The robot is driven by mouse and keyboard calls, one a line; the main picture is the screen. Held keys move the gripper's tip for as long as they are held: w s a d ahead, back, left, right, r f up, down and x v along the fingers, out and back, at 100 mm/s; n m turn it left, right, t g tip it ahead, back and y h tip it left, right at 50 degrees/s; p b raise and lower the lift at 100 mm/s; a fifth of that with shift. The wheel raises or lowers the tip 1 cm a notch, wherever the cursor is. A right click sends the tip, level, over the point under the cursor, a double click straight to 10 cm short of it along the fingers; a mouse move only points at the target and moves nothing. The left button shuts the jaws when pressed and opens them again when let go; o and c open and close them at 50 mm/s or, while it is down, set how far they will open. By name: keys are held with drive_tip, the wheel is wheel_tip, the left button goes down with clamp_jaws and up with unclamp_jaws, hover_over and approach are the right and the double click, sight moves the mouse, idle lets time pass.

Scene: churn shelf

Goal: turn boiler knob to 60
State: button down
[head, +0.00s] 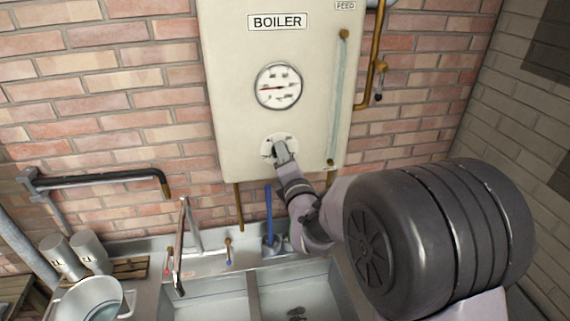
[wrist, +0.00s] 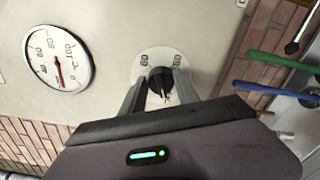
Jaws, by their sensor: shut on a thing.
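The cream boiler (head: 232,110) hangs on the brick wall in the head view, with a "BOILER" label at its top. Its round gauge (head: 278,86) has a red needle; the gauge also shows in the wrist view (wrist: 58,60). The black knob (wrist: 161,80) sits on a pale round dial (wrist: 150,57) with printed numbers, low on the boiler front. My gripper (wrist: 160,88) is shut on the knob, one finger on each side. In the head view my gripper (head: 281,150) covers much of the knob. The knob's exact setting is hard to read.
A double steel sink (head: 252,294) with a tap (head: 183,240) lies below the boiler. Metal cups (head: 90,252) and a bucket (head: 90,300) stand at left. Brass pipes (head: 239,205) run beneath and beside the boiler. A blue-handled brush (head: 269,218) stands behind the sink.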

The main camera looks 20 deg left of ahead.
drive_tip(key=shift+s+a+f+m+b, duration=0.1)
drive_tip(key=shift+a+f+m+b, duration=0.05)
drive_tip(key=shift+m+b, duration=4.9)
drive_tip(key=shift+s+a+f+m+b, duration=0.1)
drive_tip(key=shift+s+m+b, duration=0.05)
drive_tip(key=shift+m+b, duration=4.9)
drive_tip(key=shift+s+a+f+m+b, duration=0.1)
drive_tip(key=shift+a+f+m+b, duration=0.05)
drive_tip(key=shift+m+b, duration=4.9)
drive_tip(key=shift+m, duration=0.25)
drive_tip(key=c, duration=0.9)
unclamp_jaws()
